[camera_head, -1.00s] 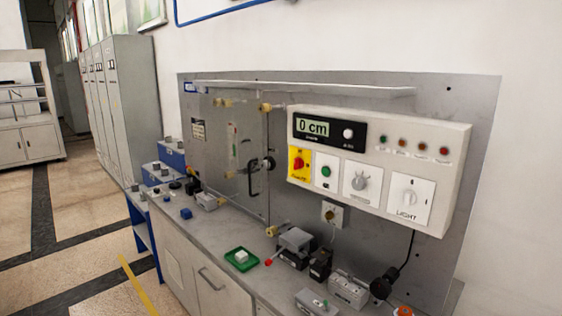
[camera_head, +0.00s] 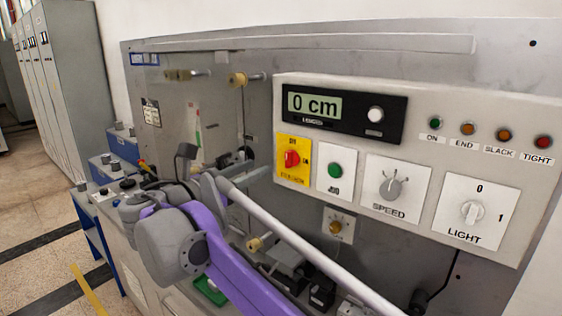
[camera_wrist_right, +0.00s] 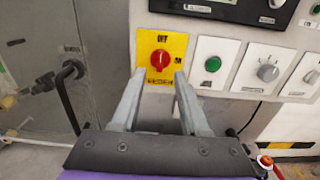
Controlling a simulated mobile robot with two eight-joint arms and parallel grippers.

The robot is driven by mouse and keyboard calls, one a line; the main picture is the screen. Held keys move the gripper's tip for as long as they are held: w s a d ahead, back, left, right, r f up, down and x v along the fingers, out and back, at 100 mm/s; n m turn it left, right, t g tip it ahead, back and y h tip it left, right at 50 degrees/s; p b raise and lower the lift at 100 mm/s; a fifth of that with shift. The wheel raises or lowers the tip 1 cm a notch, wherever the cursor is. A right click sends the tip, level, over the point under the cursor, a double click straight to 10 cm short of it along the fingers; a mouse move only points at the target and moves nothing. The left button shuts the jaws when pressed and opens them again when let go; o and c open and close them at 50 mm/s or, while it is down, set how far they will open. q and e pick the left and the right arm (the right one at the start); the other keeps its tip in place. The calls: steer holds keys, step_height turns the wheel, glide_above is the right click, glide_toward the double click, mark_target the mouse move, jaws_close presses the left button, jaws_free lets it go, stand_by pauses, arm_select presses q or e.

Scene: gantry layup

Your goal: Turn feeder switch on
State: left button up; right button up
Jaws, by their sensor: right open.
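A red rotary knob on a yellow plate (camera_head: 292,158) sits at the left end of the white control panel; its small lettering is too blurred to read surely. It also shows in the wrist view (camera_wrist_right: 160,60), upper middle. My right gripper (camera_wrist_right: 160,76) is open and empty, with its two fingers pointing at the yellow plate, one on each side just below the knob. In the head view the right gripper (camera_head: 256,170) is left of and slightly below the plate, partly hidden by its own wrist. Contact with the knob cannot be told. My left gripper is not in view.
Right of the knob are a green button (camera_head: 335,170), a SPEED dial (camera_head: 395,189) and a LIGHT switch (camera_head: 474,212). A display (camera_head: 340,106) reads 0 cm. A black handle (camera_wrist_right: 68,92) stands out left of the gripper. Small devices crowd the bench below.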

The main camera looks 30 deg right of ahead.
mark_target(287, 154)
steer(key=x, duration=0.9)
steer(key=shift+d, duration=0.3)
jaws_close()
